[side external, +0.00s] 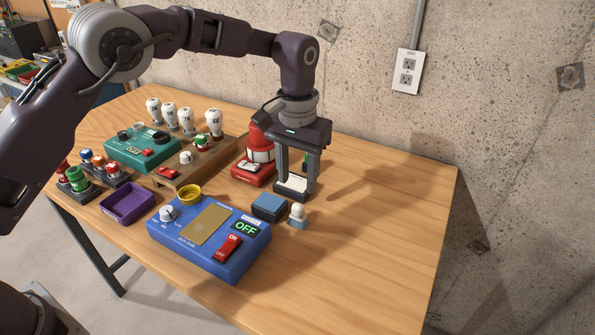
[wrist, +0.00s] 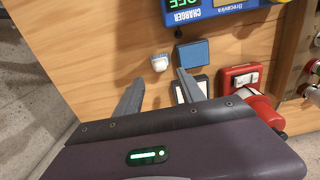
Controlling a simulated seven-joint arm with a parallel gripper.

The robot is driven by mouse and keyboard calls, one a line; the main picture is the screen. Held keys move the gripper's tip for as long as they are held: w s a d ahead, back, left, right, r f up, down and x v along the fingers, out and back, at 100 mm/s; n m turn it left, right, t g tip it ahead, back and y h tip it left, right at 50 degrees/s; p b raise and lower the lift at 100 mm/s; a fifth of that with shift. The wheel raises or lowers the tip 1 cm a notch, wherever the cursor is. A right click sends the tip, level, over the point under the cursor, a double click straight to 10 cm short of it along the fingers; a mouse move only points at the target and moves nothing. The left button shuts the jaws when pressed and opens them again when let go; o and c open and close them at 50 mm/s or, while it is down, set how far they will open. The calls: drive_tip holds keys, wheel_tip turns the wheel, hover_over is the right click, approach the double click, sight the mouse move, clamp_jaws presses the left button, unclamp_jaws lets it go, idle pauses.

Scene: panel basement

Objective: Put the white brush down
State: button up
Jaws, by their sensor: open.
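The white brush (side external: 297,211) stands on the wooden table beside a blue block, its rounded white top up on a pale blue-grey base. It also shows in the wrist view (wrist: 160,63), beyond the gap between my fingertips, with nothing holding it. My gripper (side external: 295,192) points down, behind the brush in the side view. Its two fingers are spread apart and nothing is between them in the wrist view (wrist: 159,74). The exact height of the fingertips above the table is unclear.
The blue block (side external: 268,206) and a black-and-white device (side external: 292,186) are close to my fingers. A red device (side external: 254,168) stands behind. A blue charger box (side external: 208,238), purple tray (side external: 127,203) and teal box (side external: 142,147) lie left. The table's right side is clear.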

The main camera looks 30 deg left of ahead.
drive_tip(key=shift+r, duration=0.6)
drive_tip(key=s+a+r+t, duration=0.1)
drive_tip(key=s+a+r, duration=0.4)
drive_tip(key=s+r, duration=0.25)
drive_tip(key=s+a+r+t, duration=0.2)
drive_tip(key=s+a+r, duration=0.3)
drive_tip(key=s+r, duration=0.3)
drive_tip(key=s+a+f+t, duration=0.1)
drive_tip(key=s+a, duration=0.1)
drive_tip(key=s, duration=0.6)
drive_tip(key=s+a+f+t, duration=0.1)
drive_tip(key=s+a+f, duration=0.1)
drive_tip(key=s, duration=0.7)
drive_tip(key=shift+s+a+t, duration=0.25)
drive_tip(key=shift+a+t, duration=0.05)
drive_tip(key=shift+a, duration=0.15)
drive_tip(key=shift+o, duration=0.3)
